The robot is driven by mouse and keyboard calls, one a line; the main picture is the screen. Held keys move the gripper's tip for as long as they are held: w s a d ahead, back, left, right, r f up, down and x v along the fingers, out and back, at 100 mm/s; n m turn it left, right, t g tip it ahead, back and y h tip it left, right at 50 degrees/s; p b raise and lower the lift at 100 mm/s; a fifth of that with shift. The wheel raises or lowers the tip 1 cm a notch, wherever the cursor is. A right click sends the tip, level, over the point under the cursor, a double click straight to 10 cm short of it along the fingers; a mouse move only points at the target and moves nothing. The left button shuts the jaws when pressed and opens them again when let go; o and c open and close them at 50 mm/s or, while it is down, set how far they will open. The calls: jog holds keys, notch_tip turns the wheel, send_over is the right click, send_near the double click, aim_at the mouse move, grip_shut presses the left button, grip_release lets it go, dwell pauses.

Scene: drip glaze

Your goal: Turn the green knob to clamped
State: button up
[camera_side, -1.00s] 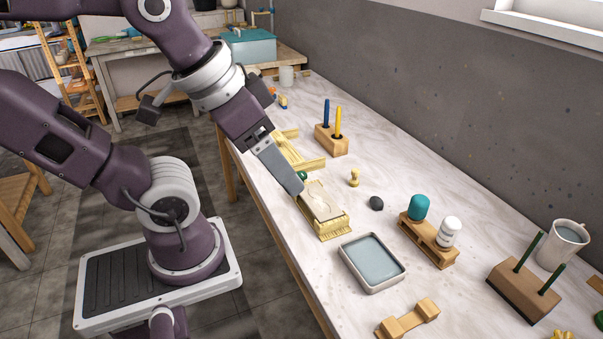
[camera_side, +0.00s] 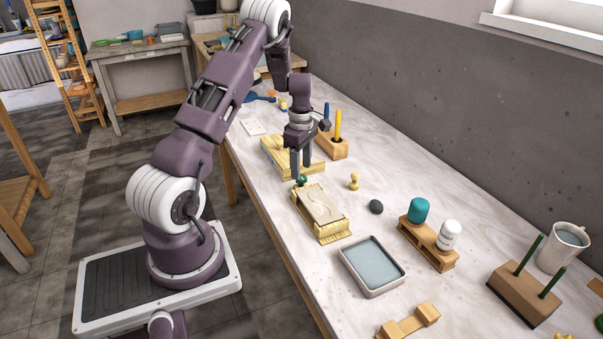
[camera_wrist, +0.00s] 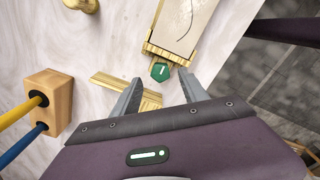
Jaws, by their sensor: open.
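The green knob (camera_wrist: 161,71) shows in the wrist view as a small green piece with a white mark on its face. It sits at the near end of a yellow frame (camera_wrist: 172,55) that holds a pale panel (camera_wrist: 188,25) with a dark curved line. In the side view the knob (camera_side: 301,181) is at the far end of the frame (camera_side: 327,232). My gripper (camera_side: 302,174) points down just above the knob. In the wrist view its two fingers (camera_wrist: 163,88) are spread, with the knob just beyond the gap between them. Contact cannot be told.
A wooden block (camera_side: 331,147) with blue and yellow sticks stands close to my gripper. A yellow slatted piece (camera_side: 290,157) lies behind it. A small yellow peg (camera_side: 353,181), a dark lump (camera_side: 376,206) and a tray of pale liquid (camera_side: 371,265) are nearby.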

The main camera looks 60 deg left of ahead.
aim_at(301, 181)
jog(key=shift+f, duration=1.4)
grip_shut()
jog(key=shift+m, duration=0.3)
jog(key=m, duration=0.3)
jog(key=shift+d+m, duration=0.1)
jog(key=shift+m, duration=0.3)
jog(key=m, duration=0.9)
jog(key=shift+m, duration=2.2)
